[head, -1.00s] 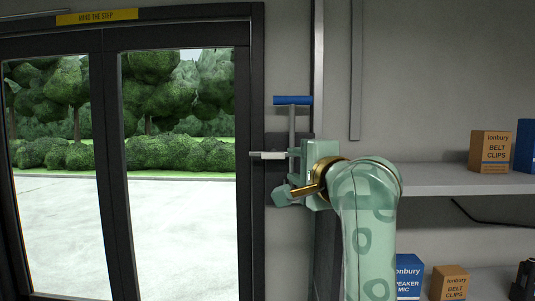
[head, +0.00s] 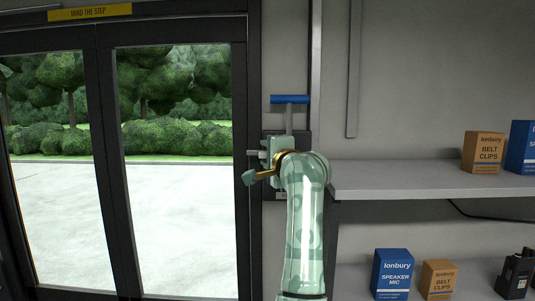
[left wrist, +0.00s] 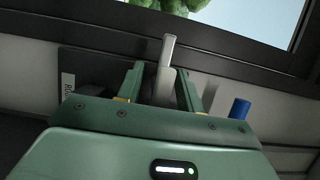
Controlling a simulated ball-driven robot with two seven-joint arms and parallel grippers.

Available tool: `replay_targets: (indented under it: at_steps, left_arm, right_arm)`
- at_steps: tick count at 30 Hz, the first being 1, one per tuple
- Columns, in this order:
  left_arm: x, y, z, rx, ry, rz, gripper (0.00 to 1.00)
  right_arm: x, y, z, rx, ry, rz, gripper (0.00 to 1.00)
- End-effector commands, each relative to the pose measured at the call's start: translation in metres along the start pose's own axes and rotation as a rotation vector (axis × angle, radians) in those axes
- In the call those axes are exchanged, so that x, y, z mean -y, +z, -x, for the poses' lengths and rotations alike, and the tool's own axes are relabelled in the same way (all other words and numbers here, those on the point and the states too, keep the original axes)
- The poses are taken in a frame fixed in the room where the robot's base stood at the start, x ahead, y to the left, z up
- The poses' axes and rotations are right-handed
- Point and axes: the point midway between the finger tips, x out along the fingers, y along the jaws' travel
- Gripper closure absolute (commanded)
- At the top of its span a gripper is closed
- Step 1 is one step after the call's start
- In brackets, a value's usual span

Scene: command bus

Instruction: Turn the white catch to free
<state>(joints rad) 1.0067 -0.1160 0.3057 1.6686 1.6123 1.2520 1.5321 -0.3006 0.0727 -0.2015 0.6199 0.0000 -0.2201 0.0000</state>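The white catch (left wrist: 166,66) is a pale lever on the dark plate (left wrist: 100,70) by the door frame. In the left wrist view it points up the picture and lies between the fingers of my left gripper (left wrist: 163,88). The fingers are apart, with a clear gap at the left finger and the right finger close to the catch; I cannot tell whether it touches. In the head view my left gripper (head: 266,156) covers most of the catch, and only its tip (head: 252,154) shows. My right gripper is not in view.
A blue-topped handle (head: 289,99) rises just above my gripper, and its blue end (left wrist: 240,108) shows in the wrist view. The glazed door (head: 175,180) is to the left. A shelf (head: 420,180) with boxes stands to the right.

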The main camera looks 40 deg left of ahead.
Motion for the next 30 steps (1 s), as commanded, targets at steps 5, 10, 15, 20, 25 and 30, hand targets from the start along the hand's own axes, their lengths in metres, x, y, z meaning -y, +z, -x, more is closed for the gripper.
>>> replay_targets:
  at_steps: [5,10,15,20,25,30]
  left_arm:
    - [0.0,0.0,0.0,0.0,0.0,0.0,1.0]
    - [0.0,0.0,0.001,0.0,0.0,-0.002,1.0]
    - [-0.002,0.0,0.001,0.0,-0.011,-0.026,1.0]
    - [-0.003,0.0,0.0,0.0,-0.038,-0.091,1.0]
    - [-0.004,0.0,0.0,0.001,-0.086,-0.208,1.0]
    - [-0.003,0.0,0.0,0.001,-0.145,-0.354,1.0]
  right_arm:
    - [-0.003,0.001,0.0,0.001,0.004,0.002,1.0]
    - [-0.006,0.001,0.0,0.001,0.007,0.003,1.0]
    - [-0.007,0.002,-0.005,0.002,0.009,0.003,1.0]
    - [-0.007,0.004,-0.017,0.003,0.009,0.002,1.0]
    - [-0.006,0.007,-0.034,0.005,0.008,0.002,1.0]
    - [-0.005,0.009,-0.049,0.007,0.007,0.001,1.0]
